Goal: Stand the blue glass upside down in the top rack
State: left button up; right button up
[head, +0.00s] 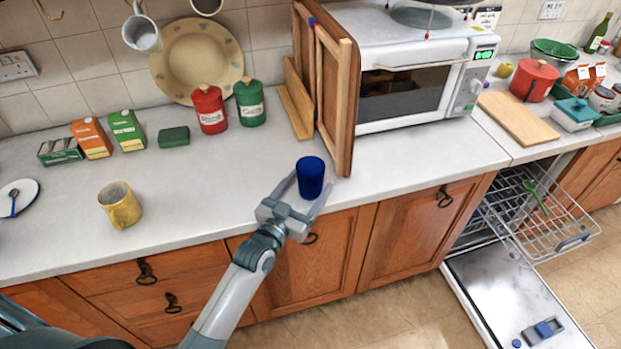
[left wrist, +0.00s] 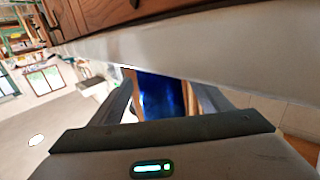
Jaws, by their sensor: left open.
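The blue glass (head: 310,178) stands on the worktop near its front edge, in front of the wooden boards. My left gripper (head: 306,190) is open, with one finger on each side of the glass. In the left wrist view the blue glass (left wrist: 162,97) shows between the two fingers of the left gripper (left wrist: 165,92); I cannot tell whether they touch it. The top rack (head: 545,212) of the dishwasher is pulled out at the right, with a green utensil (head: 536,197) in it. My right gripper is not in view.
The open dishwasher door (head: 515,295) lies low at the right. Wooden boards (head: 333,100) stand close behind the glass, beside the microwave (head: 410,95). A yellow mug (head: 120,206) stands at the left. The worktop between mug and glass is clear.

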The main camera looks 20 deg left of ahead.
pick_arm(q)
jog(key=shift+w+d, duration=0.25)
jog(key=shift+w, duration=0.6)
jog(key=c, duration=1.4)
jog(key=shift+r, duration=0.15)
